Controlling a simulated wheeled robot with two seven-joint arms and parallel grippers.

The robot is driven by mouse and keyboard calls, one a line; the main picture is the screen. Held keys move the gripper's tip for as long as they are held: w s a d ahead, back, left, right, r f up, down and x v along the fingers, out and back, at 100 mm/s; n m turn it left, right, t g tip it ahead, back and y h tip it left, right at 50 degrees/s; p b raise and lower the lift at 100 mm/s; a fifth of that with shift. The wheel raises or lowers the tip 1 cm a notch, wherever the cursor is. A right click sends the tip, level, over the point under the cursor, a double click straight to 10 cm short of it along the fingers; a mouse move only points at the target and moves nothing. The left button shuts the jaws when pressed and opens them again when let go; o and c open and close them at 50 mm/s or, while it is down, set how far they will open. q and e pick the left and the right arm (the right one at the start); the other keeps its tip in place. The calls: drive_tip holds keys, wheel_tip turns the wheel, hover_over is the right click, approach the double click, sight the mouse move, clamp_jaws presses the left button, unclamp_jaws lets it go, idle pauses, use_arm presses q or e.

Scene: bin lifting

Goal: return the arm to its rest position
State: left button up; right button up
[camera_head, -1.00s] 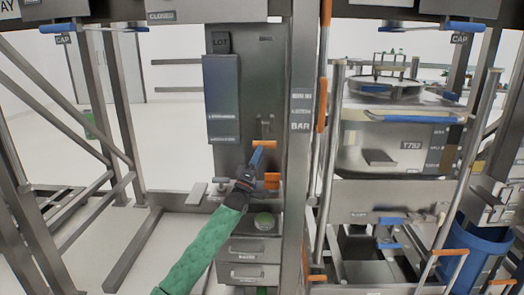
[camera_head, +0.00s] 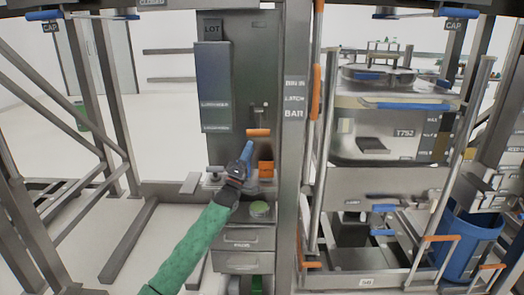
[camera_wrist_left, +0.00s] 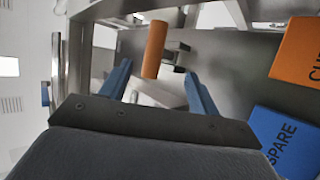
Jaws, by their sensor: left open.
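My left gripper (camera_head: 247,152) has blue fingers and a dark hand on a green-sleeved arm. It is in front of the grey panel (camera_head: 243,75), just below and left of an orange handle (camera_head: 258,132). In the left wrist view the fingers (camera_wrist_left: 158,75) are spread apart with nothing held between them. The orange handle (camera_wrist_left: 154,48) shows beyond the fingertips, apart from them. My right gripper is not in view.
A steel post (camera_head: 291,150) stands right of the panel. Beyond it a steel bin (camera_head: 395,125) sits in a frame. A blue block (camera_wrist_left: 275,140) and an orange block (camera_wrist_left: 300,55) are right. Open floor lies left.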

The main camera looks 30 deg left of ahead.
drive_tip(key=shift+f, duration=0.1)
use_arm(q)
drive_tip(key=s+d+f+m+g+h+p, duration=0.3)
drive_tip(key=d+f+g, duration=0.4)
drive_tip(key=d+f, duration=0.7)
drive_tip(key=s+d+f+m+g+p, duration=0.3)
drive_tip(key=s+d+f+m+g, duration=0.25)
drive_tip(key=s+d+f, duration=0.65)
drive_tip(key=s+d+f+m+g+p, duration=0.1)
drive_tip(key=s+d+g, duration=0.5)
drive_tip(key=s, duration=1.1)
drive_tip(key=s+d+f+m+g+y+p, duration=0.1)
drive_tip(key=s+d+m+g, duration=0.4)
drive_tip(key=s, duration=1.2)
drive_tip(key=d+f+g+p, duration=0.1)
drive_tip(key=d+p, duration=0.1)
drive_tip(key=shift+d+m+y+p, duration=0.3)
drive_tip(key=shift+d+m, duration=0.05)
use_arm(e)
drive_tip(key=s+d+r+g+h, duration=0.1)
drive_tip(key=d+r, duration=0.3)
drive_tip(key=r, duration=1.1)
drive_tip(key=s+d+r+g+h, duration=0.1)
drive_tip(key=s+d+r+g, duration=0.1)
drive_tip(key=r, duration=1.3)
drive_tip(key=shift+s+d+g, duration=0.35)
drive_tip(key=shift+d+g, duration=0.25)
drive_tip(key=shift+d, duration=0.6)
